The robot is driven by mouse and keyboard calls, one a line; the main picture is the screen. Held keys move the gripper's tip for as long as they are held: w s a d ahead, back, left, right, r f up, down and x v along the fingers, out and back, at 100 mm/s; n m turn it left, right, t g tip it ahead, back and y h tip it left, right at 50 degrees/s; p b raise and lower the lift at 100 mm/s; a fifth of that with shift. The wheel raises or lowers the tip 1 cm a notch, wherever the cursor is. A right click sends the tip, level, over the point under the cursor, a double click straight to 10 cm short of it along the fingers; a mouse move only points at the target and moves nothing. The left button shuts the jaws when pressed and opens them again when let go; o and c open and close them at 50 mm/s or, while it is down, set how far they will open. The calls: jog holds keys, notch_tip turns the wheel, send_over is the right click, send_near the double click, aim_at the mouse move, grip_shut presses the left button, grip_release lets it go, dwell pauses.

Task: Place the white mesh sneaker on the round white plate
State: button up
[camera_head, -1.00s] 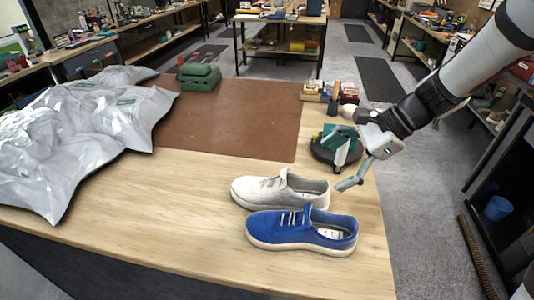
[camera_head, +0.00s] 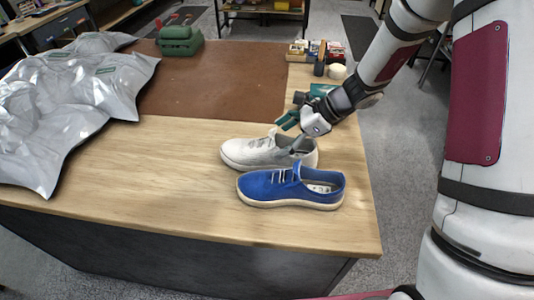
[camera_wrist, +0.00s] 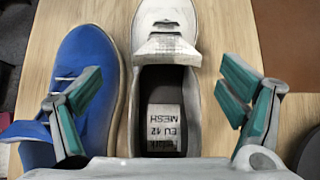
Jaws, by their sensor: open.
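The white mesh sneaker (camera_head: 245,152) stands on the wooden tabletop, behind the blue sneaker, toe to the left. My gripper (camera_head: 293,133) is open over its heel end. In the wrist view the white sneaker (camera_wrist: 165,15) lies between my spread teal-padded fingers (camera_wrist: 160,85), and a label reading "EU 12 MESH" shows inside it. The fingers do not visibly grip it. I cannot make out a round white plate in these views.
A blue sneaker (camera_head: 270,187) stands close alongside, on the near side. A brown mat (camera_head: 210,95) covers the back of the table (camera_head: 130,190). A crumpled silver bag (camera_head: 70,105) lies left, a green case (camera_head: 180,40) behind. Small boxes and tools crowd the back right. Table space left of the sneakers is clear.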

aim_at(268, 145)
jog(key=shift+w+p+x, duration=0.1)
jog(key=shift+p+x, duration=0.1)
jog(key=shift+x, duration=1.1)
jog(key=shift+w+p+x, duration=0.15)
jog(key=shift+p+x, duration=0.05)
jog(key=shift+x, duration=1.05)
jog(key=shift+r, duration=0.1)
jog(key=c, duration=1.7)
jog(key=shift+r, duration=0.1)
